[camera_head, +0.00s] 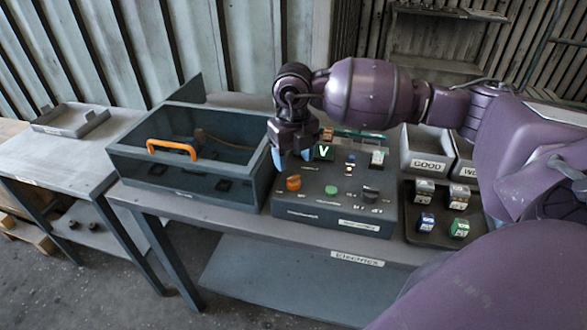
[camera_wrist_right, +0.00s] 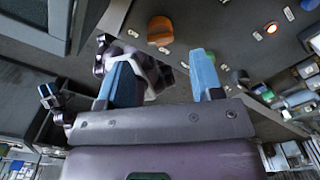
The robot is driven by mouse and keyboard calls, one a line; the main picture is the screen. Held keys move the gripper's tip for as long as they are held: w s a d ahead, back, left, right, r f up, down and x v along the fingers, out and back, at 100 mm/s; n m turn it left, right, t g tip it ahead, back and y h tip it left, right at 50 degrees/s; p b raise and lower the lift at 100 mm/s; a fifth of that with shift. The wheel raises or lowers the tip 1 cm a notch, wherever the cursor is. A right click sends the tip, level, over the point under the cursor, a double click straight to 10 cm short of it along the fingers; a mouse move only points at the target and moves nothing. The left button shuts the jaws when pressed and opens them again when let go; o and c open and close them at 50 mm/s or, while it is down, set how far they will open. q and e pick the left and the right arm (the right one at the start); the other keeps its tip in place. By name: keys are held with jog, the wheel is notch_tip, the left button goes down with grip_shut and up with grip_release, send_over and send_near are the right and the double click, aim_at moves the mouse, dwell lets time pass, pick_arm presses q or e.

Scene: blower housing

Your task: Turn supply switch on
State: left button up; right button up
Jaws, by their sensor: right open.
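A dark grey control box (camera_head: 335,212) stands on the bench. Its sloped top carries an orange knob (camera_head: 293,183), a green button (camera_head: 331,190), a black knob (camera_head: 371,192) and a lit green "V" display (camera_head: 324,152). The small labels are too blurred to tell which control is the supply switch. My right gripper (camera_head: 292,156) is open and empty, with blue fingertips, over the box's back left part, behind the orange knob. In the right wrist view the open fingers (camera_wrist_right: 163,78) show apart from the orange knob (camera_wrist_right: 160,30). My left gripper is not in view.
An open-topped dark bin (camera_head: 190,185) with an orange handle (camera_head: 172,149) stands left of the box. On the right are a tray with several small blocks (camera_head: 425,222) and a bin marked "GOOD" (camera_head: 427,164). A side table (camera_head: 60,155) is at far left.

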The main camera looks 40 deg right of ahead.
aim_at(293, 177)
jog(key=shift+r, duration=2.75)
